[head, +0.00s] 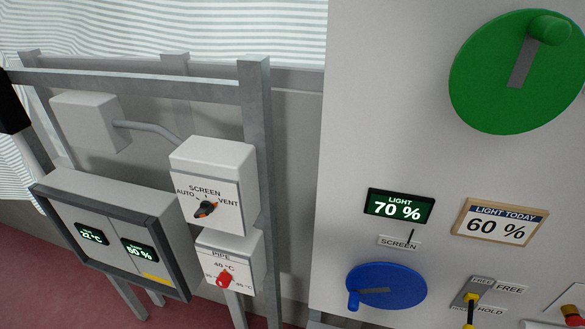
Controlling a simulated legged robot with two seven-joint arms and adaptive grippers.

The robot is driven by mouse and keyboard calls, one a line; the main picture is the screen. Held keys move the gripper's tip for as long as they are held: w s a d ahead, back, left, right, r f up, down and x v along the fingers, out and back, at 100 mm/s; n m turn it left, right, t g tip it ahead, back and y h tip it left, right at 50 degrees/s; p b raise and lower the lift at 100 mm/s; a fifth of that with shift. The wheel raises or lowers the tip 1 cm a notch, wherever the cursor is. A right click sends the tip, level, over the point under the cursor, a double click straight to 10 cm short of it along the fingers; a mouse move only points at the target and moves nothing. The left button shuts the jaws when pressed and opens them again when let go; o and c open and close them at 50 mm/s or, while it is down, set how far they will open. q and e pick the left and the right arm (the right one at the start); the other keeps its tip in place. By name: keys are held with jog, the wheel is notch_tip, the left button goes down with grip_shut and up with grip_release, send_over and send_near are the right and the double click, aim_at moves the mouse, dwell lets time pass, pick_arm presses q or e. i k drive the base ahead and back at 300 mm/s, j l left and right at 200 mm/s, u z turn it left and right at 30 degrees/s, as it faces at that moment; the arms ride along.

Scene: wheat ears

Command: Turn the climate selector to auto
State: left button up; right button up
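Neither of my grippers can be made out, and nothing is seen touching the knob.
Below is a PIPE box with a red knob (225,278); left is a display cabinet (110,230). A panel (400,120) at right carries a green handwheel (490,95), a blue handwheel (400,287) and a FREE/HOLD lever (470,300). A dark block (12,112) is at the left edge.

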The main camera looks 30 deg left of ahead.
aim_at(206, 207)
jog(key=u, duration=1.8)
